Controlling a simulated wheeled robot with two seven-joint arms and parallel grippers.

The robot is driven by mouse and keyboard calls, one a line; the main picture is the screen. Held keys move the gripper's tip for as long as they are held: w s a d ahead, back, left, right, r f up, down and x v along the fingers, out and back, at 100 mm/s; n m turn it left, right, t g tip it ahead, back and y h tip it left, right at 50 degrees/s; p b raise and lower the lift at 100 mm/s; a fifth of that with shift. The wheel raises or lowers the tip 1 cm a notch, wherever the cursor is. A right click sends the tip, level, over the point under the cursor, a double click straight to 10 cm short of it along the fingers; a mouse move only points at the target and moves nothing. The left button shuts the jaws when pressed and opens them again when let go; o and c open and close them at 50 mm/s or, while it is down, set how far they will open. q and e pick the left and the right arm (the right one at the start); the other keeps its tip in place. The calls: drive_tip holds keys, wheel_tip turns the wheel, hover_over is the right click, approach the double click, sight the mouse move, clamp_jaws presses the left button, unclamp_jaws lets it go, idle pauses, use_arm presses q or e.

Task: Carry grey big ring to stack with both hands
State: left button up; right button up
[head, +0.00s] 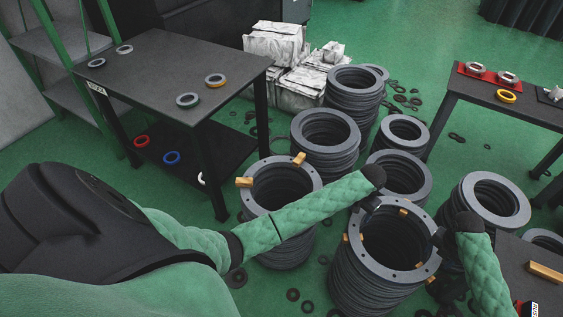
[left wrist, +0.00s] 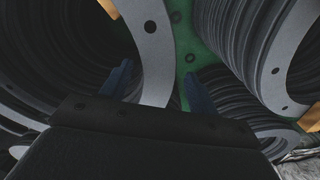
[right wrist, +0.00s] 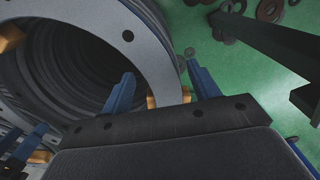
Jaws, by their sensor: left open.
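A grey big ring (head: 376,269) with bolt holes lies on top of the front middle stack of dark rings. Small orange blocks sit around its inner edge. My left gripper (head: 368,205) is at its far left rim, fingers open; in the left wrist view the ring's rim (left wrist: 153,45) passes between the fingertips (left wrist: 158,82). My right gripper (head: 438,240) is at its right rim; in the right wrist view its fingers (right wrist: 161,84) are apart with the rim (right wrist: 164,68) between them. Whether either finger touches the ring cannot be told.
Another ring stack (head: 260,203) with orange blocks on top stands left, under my left forearm. Several more ring stacks stand behind and right. A dark table (head: 165,70) is at left, another (head: 480,95) at right. Loose small rings litter the green floor.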

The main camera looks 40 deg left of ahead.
use_arm(q)
drive_tip(key=shift+r, duration=0.15)
use_arm(e)
drive_tip(key=shift+r, duration=0.1)
use_arm(q)
drive_tip(key=shift+r+p, duration=3.45)
drive_tip(key=shift+p, duration=0.9)
use_arm(e)
wheel_tip(320, 180, up, 8)
drive_tip(key=shift+r, duration=0.25)
use_arm(q)
drive_tip(key=shift+a+r+p, duration=0.75)
drive_tip(key=shift+a+p, duration=0.25)
drive_tip(key=shift+p, duration=0.15)
drive_tip(key=shift+a+r+p, duration=0.75)
drive_tip(key=shift+a+p, duration=0.25)
drive_tip(key=shift+p, duration=0.1)
use_arm(e)
drive_tip(key=shift+r, duration=2.3)
use_arm(q)
drive_tip(key=shift+r, duration=0.15)
use_arm(e)
drive_tip(key=shift+r, duration=0.15)
use_arm(q)
drive_tip(key=shift+r+p, duration=3)
drive_tip(key=shift+p, duration=0.2)
use_arm(e)
wheel_tip(320, 180, up, 7)
